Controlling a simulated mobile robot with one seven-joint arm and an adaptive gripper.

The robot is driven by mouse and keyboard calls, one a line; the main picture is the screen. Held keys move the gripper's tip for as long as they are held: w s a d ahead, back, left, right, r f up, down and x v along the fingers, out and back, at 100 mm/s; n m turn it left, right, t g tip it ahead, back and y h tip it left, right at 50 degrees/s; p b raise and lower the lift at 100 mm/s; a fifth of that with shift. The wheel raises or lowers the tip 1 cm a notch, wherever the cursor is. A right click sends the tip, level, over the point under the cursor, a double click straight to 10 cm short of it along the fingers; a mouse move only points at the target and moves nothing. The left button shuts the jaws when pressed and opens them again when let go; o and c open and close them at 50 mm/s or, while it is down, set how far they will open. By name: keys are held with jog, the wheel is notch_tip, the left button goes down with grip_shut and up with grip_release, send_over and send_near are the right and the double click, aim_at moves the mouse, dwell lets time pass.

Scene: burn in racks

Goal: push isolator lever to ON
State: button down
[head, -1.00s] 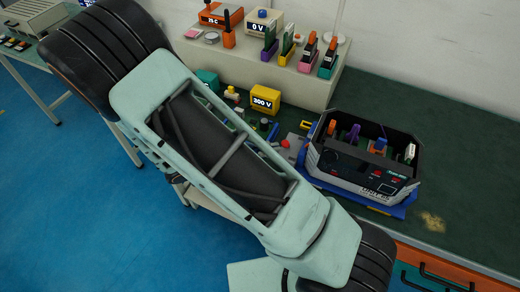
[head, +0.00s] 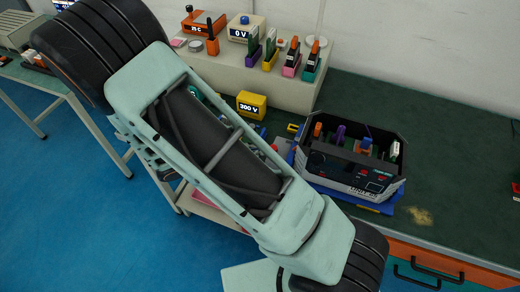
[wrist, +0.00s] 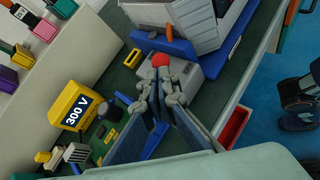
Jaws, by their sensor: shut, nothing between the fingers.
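The isolator appears to be the grey box (wrist: 185,66) with a red knob (wrist: 162,60) in the wrist view, just beyond my fingertips. My gripper (wrist: 160,80) is shut and empty, its fingertips close to the knob; I cannot tell whether they touch it. The lever's shaft is mostly hidden behind the fingers, and no ON marking can be read. In the head view the red knob (head: 275,147) shows only as a small spot beside my arm, which hides my gripper.
A dark-and-grey unit (head: 350,180) in a blue tray stands close beside the isolator. A yellow 300 V meter (wrist: 74,105) stands on the green bench to the left. A raised cream shelf (head: 270,85) holds meters and several coloured holders.

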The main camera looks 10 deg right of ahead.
jog(key=shift+w+d+r+g+y+p, duration=0.25)
jog(key=shift+w+r+g+y+p, duration=0.2)
jog(key=shift+p, duration=0.2)
jog(key=shift+n, duration=0.3)
jog(key=w+d, duration=0.1)
jog(key=w+d+r, duration=0.1)
jog(key=w, duration=0.1)
jog(key=w+d, duration=0.1)
jog(key=shift+w+d+r+b, duration=0.15)
jog(key=shift+w+r+b, duration=0.1)
jog(key=shift+r+b, duration=0.1)
jog(key=shift+r, duration=0.2)
jog(key=shift+r+p, duration=0.6)
jog(key=shift+r, duration=0.05)
